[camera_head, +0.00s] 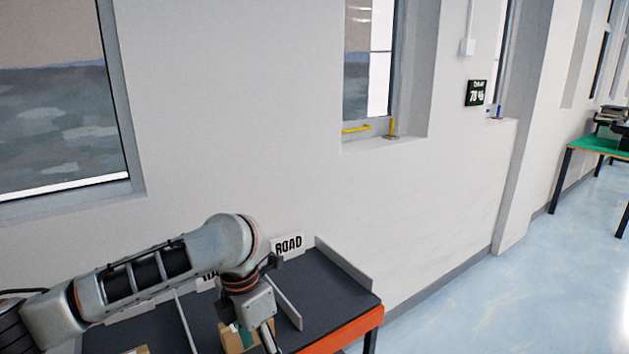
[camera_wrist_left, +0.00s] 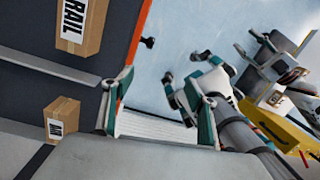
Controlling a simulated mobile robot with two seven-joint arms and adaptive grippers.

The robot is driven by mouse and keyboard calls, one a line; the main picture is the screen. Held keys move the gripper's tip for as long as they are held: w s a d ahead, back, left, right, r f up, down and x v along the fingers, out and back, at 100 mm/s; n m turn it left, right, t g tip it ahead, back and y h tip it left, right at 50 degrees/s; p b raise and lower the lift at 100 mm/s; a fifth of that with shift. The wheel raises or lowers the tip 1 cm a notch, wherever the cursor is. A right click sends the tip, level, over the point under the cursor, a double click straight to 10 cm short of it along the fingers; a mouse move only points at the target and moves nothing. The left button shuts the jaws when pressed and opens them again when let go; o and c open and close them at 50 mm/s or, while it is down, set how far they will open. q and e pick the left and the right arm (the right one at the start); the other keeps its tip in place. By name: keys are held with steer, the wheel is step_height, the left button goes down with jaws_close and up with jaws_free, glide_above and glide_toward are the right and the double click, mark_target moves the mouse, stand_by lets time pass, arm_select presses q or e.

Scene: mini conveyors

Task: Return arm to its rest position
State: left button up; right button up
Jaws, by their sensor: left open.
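In the head view my left arm (camera_head: 150,272) reaches in from the left over a dark sorting table. Its wrist bends down over the table, and the fingertips are cut off or hidden at the bottom edge. In the left wrist view my left gripper (camera_wrist_left: 162,115) is open, its two teal-edged fingers apart, with nothing held between them. A pale ridged surface shows in the gap.
The dark table (camera_head: 330,290) has grey dividers (camera_head: 287,303), an orange edge and a ROAD sign (camera_head: 289,245). A cardboard box labelled RAIL (camera_wrist_left: 82,25) and a smaller box (camera_wrist_left: 62,118) lie left of the gripper. A wall stands behind; blue floor (camera_head: 450,290) is clear at right.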

arm_select(q)
steer(key=s+d+f+n+t+h, duration=0.15)
steer(key=d+f+n+h, duration=0.25)
steer(key=d+f+n, duration=0.5)
steer(key=s+d+f+n+t+h, duration=0.1)
steer(key=d+f+n+t+h, duration=0.15)
steer(key=f+n, duration=0.75)
steer(key=s+a+f+n+t+y, duration=0.1)
steer(key=s+a+f+n+t, duration=0.1)
steer(key=a+n, duration=0.5)
steer(key=s+a+f+n+t+y, duration=0.2)
steer(key=s+a+f+n, duration=0.2)
steer(key=s+a+n, duration=0.3)
steer(key=s+a+f+n+t+y, duration=0.2)
steer(key=s+a+n, duration=0.3)
steer(key=a+n, duration=0.3)
steer(key=shift+a+f+t, duration=0.2)
steer(key=shift+f+t, duration=0.2)
steer(key=shift+f, duration=0.35)
